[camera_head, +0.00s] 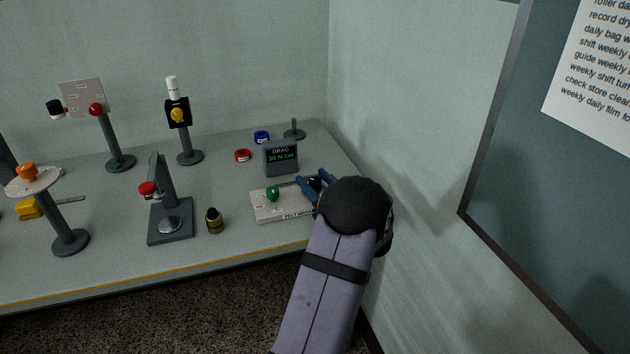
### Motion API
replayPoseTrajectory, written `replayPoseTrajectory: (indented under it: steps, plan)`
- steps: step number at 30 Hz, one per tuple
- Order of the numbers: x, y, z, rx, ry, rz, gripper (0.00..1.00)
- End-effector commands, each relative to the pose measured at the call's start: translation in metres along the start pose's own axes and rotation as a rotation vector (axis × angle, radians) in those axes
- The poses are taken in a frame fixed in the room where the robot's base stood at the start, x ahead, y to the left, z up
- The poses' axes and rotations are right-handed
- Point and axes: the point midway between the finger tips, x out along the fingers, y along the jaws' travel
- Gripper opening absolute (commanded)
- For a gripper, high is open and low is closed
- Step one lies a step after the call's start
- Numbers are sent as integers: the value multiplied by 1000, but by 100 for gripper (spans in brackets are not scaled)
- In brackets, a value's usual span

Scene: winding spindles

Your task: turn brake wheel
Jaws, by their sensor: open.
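My gripper (314,186) is at the right end of the table, with blue fingers apart on either side of a small dark round part at the right of a pale panel (262,210). That dark part may be the brake wheel, but it is mostly hidden by my fingers and dark wrist; I cannot tell whether the fingers touch it. The panel has a green knob (272,193) at its left and partly covered lettering. Behind it stands a grey display (281,158) reading "DRAG 30 N cm".
Left of the panel are a brass weight (214,221) and a grey stand with a red knob (149,188). Several upright posts with knobs stand farther left and behind. A wall is close on the right.

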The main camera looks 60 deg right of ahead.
Motion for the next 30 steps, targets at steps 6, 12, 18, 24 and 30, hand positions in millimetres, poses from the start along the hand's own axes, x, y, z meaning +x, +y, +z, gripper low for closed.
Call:
replayPoseTrajectory:
  steps: [6,12,18,24,30]
  plan:
    - [0,0,0,0,0,0,24]
    - [0,0,0,0,0,0,4]
    - [0,0,1,-1,-1,26,4]
    - [0,-2,1,-1,-1,110,4]
    - [0,-2,2,0,0,238,4]
